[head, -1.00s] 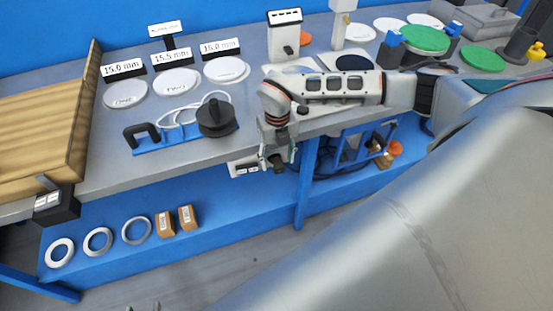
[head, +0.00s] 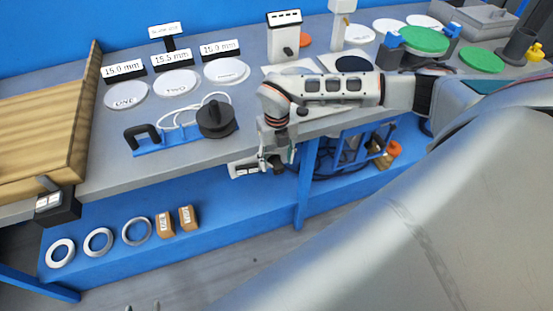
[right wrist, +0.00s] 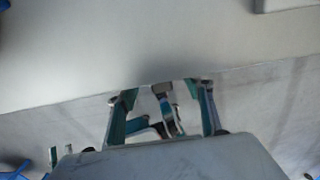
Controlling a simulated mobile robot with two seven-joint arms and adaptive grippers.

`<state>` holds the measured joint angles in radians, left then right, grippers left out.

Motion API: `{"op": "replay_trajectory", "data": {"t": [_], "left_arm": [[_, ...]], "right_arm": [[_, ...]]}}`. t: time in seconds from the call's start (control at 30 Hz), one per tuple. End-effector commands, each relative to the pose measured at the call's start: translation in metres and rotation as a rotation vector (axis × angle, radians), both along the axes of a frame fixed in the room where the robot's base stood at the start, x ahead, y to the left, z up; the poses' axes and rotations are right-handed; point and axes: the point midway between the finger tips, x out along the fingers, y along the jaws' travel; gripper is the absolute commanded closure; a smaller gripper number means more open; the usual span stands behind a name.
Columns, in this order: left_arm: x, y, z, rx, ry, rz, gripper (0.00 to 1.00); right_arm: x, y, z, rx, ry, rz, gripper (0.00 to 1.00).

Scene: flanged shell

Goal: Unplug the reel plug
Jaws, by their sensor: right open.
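The reel plug cannot be told apart with certainty. A white socket box (head: 243,169) with dark sockets hangs under the bench's front edge. My right gripper (head: 277,167) is open, just right of the box and below the edge. A small dark piece shows between its fingers in the head view; I cannot tell whether it is the plug or part of the gripper. In the right wrist view the fingers (right wrist: 164,112) stand apart, with dark and white shapes between them. Two tips of my left gripper (head: 142,306) show apart at the bottom edge, with floor between them.
The grey bench (head: 110,172) overhangs the right gripper. A blue bench leg (head: 304,190) stands close to its right, with dark cable loops (head: 325,165) behind. Rings (head: 98,241) and brown blocks (head: 188,217) lie on the blue lower shelf.

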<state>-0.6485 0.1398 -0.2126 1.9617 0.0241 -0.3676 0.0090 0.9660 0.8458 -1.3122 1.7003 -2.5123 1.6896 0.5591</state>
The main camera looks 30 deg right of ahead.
Motion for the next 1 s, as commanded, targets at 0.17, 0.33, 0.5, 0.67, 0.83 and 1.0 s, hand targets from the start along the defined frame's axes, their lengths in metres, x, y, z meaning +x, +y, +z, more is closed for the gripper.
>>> {"op": "replay_trajectory", "data": {"t": [0.17,0.33,0.5,0.67,0.83,1.0], "left_arm": [[0.0,0.0001,-0.0002,0.0,0.0,0.0,0.6],[0.0003,0.0002,0.001,0.0,0.0,0.0,0.6],[0.0011,0.0002,0.0049,0.001,-0.002,0.0,0.6],[0.0012,0.0002,0.0057,0.0,-0.003,0.0,0.6],[0.0012,0.0001,0.0054,0.0,-0.003,0.0,0.6],[0.0012,0.0001,0.0054,0.0,-0.003,0.0,0.6]], "right_arm": [[-0.0001,0.0001,0.0,0.0,0.0,0.0,0.49],[0.0,0.0001,0.0005,0.0,0.0,0.0,0.49],[-0.0001,0.0002,0.0011,0.0,0.0,0.0,0.49],[-0.0001,0.0002,0.0003,0.0,0.0,0.0,0.49],[-0.0002,0.0001,0.0,0.0,0.0,0.0,0.54],[-0.0001,0.0001,0.0,0.0,0.0,0.0,0.98]]}}
